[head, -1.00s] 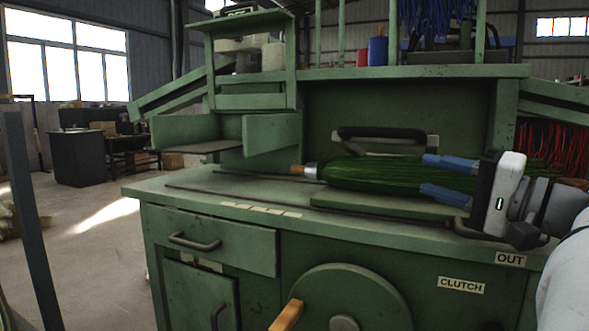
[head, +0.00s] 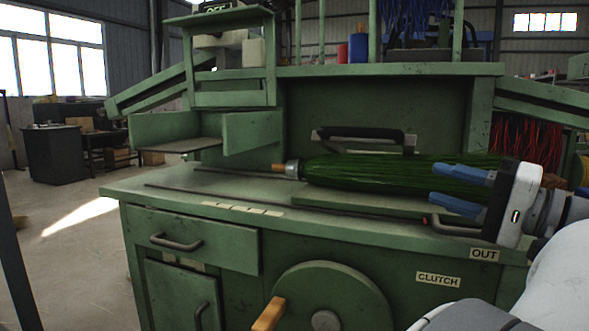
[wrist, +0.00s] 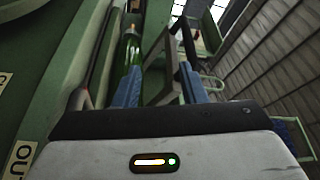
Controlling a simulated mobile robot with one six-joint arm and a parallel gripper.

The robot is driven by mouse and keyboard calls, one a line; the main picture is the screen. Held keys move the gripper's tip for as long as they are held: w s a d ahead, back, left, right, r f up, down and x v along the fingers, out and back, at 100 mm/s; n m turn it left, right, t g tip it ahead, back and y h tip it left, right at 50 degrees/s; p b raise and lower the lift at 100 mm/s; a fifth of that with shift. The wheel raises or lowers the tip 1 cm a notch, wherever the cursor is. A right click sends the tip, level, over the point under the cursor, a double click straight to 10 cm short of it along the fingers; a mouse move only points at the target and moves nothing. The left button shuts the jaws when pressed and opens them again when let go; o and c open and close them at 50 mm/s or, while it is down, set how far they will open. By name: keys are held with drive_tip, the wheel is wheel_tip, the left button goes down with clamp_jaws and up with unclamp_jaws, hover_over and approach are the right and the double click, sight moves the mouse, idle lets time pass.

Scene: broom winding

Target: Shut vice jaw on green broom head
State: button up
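The green broom head (head: 370,172), a dark green bundle with a pale band and orange tip at its left end, lies along the bench top. Its right end is hidden behind my gripper (head: 433,183). My gripper's blue fingers are apart, at the near side of the bundle's right part, and nothing shows clamped between them. In the wrist view the broom head (wrist: 131,50) lies ahead, near the left finger. A black bar handle with grey ends (head: 362,134) stands behind the broom head; I cannot tell if it belongs to the vice jaw.
The green bench (head: 190,192) has a flat plate under the broom head. A dark bent handle (head: 455,229) juts from the front edge near my gripper. Below are a wheel (head: 345,295) with a wooden knob and labels OUT and CLUTCH.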

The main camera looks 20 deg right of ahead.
drive_tip(key=shift+p+v, duration=0.4)
drive_tip(key=shift+v, duration=1.4)
